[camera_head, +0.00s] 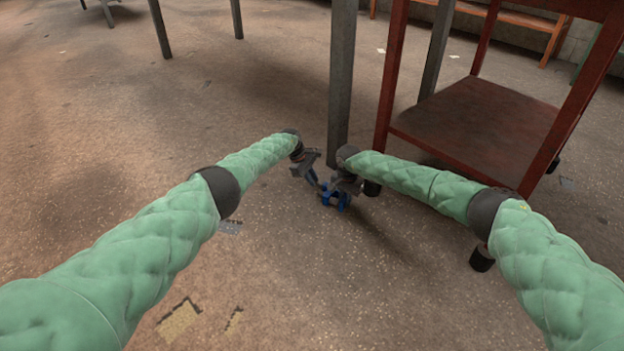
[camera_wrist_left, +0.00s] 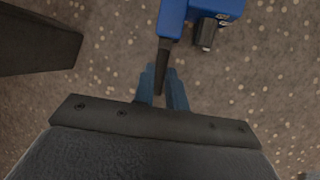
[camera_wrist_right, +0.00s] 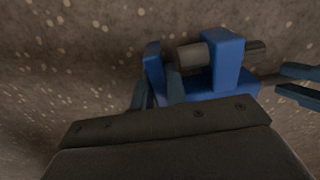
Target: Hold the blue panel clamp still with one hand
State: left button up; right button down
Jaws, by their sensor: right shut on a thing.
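The blue panel clamp (camera_head: 337,199) is low near the floor, between my two grippers. My right gripper (camera_head: 342,189) is shut on it. In the right wrist view, the fingers (camera_wrist_right: 156,84) pinch a blue end of the clamp (camera_wrist_right: 222,65), whose grey screw part lies beside them. My left gripper (camera_head: 313,177) is just left of the clamp. In the left wrist view, its fingers (camera_wrist_left: 162,85) are slightly apart, on either side of the dark bar (camera_wrist_left: 163,62) coming from the clamp. I cannot tell whether they touch the bar.
A grey post (camera_head: 341,80) stands just behind the grippers. A red frame with a low shelf (camera_head: 475,125) stands close on the right, its dark foot (camera_head: 482,259) near my right arm. The floor (camera_head: 300,290) in front and to the left is clear apart from flat scraps.

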pick_arm(q)
jog(key=shift+o, duration=0.9)
jog(key=shift+r, duration=0.1)
jog(key=shift+w+a+r, duration=0.1)
jog(key=shift+a+r, duration=0.1)
jog(key=shift+r, duration=0.05)
jog(key=v, duration=1.1)
jog(key=shift+r, duration=0.1)
pick_arm(e)
jog(key=c, duration=1.3)
grip_release()
jog(key=shift+r, duration=0.1)
